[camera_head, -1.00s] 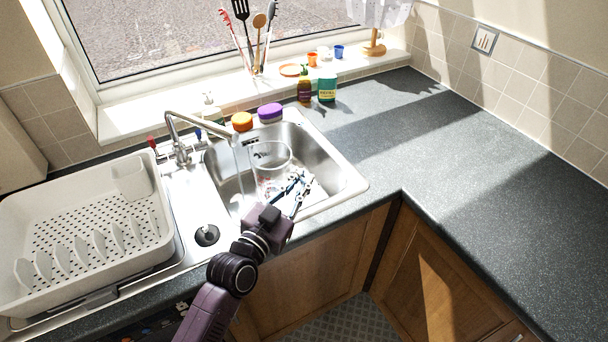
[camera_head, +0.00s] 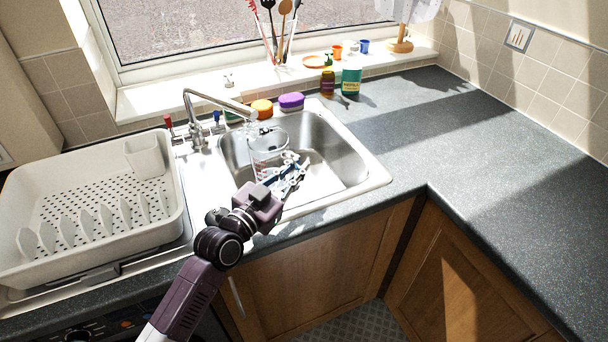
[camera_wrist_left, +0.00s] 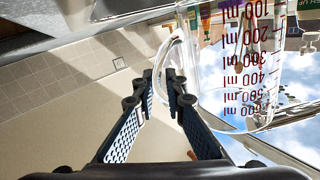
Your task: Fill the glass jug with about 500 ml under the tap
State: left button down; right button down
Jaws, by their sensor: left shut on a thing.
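The clear glass jug (camera_head: 266,150) with red markings is over the sink (camera_head: 345,165). It also shows in the left wrist view (camera_wrist_left: 250,62), its ml scale upside down. My left gripper (camera_head: 298,168) is shut on the jug's handle (camera_wrist_left: 166,52); its fingers sit either side of it in the wrist view. The metal tap (camera_head: 215,100) has its spout tip just above and left of the jug's rim in the head view. A pale streak near the spout looks like water; how much is in the jug I cannot tell. My right gripper is not in view.
A white dish rack (camera_head: 95,200) stands left of the sink. An orange-lidded jar (camera_head: 262,107), a purple-lidded jar (camera_head: 291,101), a brown bottle (camera_head: 328,84) and a green container (camera_head: 351,80) stand behind it. The worktop (camera_head: 500,170) at right is clear.

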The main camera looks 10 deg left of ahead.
aim_at(279, 157)
pick_arm(q)
jog(key=shift+w+a+b, duration=0.35)
jog(key=shift+a, duration=0.3)
jog(key=shift+w+a+b, duration=0.3)
jog(key=shift+w+a, duration=0.05)
jog(key=shift+a, duration=0.25)
jog(key=shift+w+a+b, duration=0.55)
jog(key=shift+a, duration=0.25)
jog(key=shift+w+a+r, duration=0.1)
jog(key=shift+w+a, duration=0.05)
jog(key=shift+a, duration=0.15)
jog(key=shift+r, duration=0.1)
dwell(5.6)
